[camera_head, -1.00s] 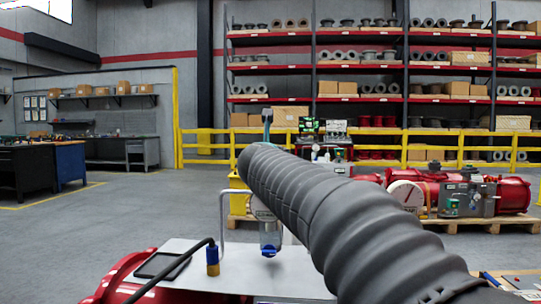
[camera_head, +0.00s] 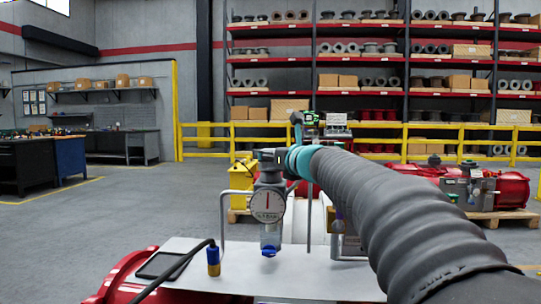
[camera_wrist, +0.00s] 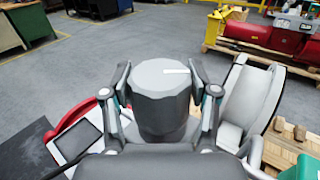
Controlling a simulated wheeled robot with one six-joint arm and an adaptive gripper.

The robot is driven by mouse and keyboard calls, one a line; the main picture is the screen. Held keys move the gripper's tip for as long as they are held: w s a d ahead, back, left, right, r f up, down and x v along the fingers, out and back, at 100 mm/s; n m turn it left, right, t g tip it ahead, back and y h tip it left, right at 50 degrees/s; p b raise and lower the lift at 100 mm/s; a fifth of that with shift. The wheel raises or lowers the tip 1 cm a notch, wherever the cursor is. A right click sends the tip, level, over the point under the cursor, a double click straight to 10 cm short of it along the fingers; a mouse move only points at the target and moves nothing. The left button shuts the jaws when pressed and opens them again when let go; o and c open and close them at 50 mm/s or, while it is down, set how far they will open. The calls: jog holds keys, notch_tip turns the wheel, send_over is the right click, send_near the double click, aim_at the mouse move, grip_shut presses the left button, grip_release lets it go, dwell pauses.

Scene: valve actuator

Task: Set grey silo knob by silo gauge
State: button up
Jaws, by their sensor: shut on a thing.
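The silo gauge (camera_head: 267,206), a round white dial with a needle near straight up, faces me in the head view; its scale is too small to read. It sits on a regulator with a clear bowl (camera_head: 270,238) below. The grey silo knob (camera_wrist: 162,88), faceted and flat-topped with a short white mark, fills the middle of the wrist view. My gripper (camera_wrist: 160,76) is shut on the knob, one finger on each side. In the head view, my gripper (camera_head: 268,156) is at the regulator's top, partly hidden by my teal wrist. The gauge is not visible in the wrist view.
A pale plate (camera_head: 215,268) under the regulator carries a dark tablet-like panel (camera_head: 163,264) and a blue-and-brass fitting (camera_head: 213,261) with a black cable. A bent metal pipe (camera_head: 224,220) stands close left. Red machinery (camera_head: 500,192) rests on a pallet at right.

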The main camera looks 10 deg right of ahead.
jog(key=shift+f, duration=0.1)
dwell(0.3)
jog(key=o, duration=1.2)
jog(key=v, duration=1.2)
